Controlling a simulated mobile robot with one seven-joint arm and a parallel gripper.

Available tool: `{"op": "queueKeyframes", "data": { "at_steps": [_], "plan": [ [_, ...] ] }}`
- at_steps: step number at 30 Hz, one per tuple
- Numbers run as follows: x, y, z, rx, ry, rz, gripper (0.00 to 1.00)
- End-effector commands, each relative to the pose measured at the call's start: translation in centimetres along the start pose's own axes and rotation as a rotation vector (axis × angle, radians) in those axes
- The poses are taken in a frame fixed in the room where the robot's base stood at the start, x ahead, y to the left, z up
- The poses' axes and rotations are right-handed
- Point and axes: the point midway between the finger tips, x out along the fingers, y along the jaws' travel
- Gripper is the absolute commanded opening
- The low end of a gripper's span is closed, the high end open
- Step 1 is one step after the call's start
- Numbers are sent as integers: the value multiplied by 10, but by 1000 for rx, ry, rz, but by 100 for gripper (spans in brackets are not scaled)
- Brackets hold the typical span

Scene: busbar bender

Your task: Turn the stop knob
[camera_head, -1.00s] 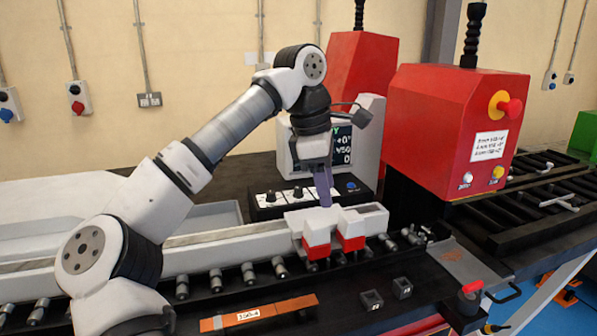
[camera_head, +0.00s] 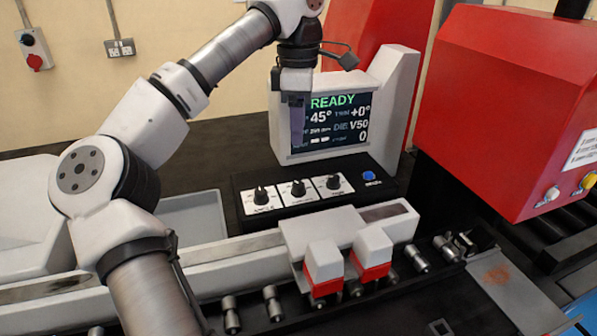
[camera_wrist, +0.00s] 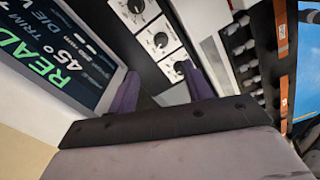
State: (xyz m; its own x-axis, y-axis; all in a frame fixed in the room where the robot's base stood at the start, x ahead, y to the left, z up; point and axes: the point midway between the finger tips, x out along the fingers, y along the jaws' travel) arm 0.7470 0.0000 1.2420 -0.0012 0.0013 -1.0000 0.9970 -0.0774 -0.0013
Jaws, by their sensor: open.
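A black control panel (camera_head: 385,190) carries three dark knobs on white label plates: a left knob (camera_head: 261,195), a middle knob (camera_head: 299,188) and a right knob (camera_head: 333,182). Their small labels are too blurred for me to tell which is the stop knob. The knobs also show in the wrist view, at the top (camera_wrist: 135,6), in the middle (camera_wrist: 160,40) and by one finger (camera_wrist: 181,68). My gripper (camera_head: 298,143) is open, pointing down, above the panel and in front of the screen. Its two purple fingers are apart in the wrist view (camera_wrist: 160,82), with no knob held between them.
A blue button (camera_head: 369,175) sits on the panel's right. A white carriage with red-and-white blocks (camera_head: 371,250) stands in front. A red machine housing (camera_head: 500,110) rises at right.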

Motion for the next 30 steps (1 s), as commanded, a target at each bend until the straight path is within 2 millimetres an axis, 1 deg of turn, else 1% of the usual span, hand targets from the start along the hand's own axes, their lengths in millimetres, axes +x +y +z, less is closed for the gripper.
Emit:
{"op": "queueKeyframes", "data": {
  "at_steps": [5,15,21,25,30],
  "plan": [
    [24,0,0,4,-5,-2,50],
    [79,-1,1,3,-5,-3,50],
    [108,-1,1,1,-4,-2,50],
    [122,0,0,1,-4,-2,50],
    [130,0,0,0,-2,0,50]
  ]
}}
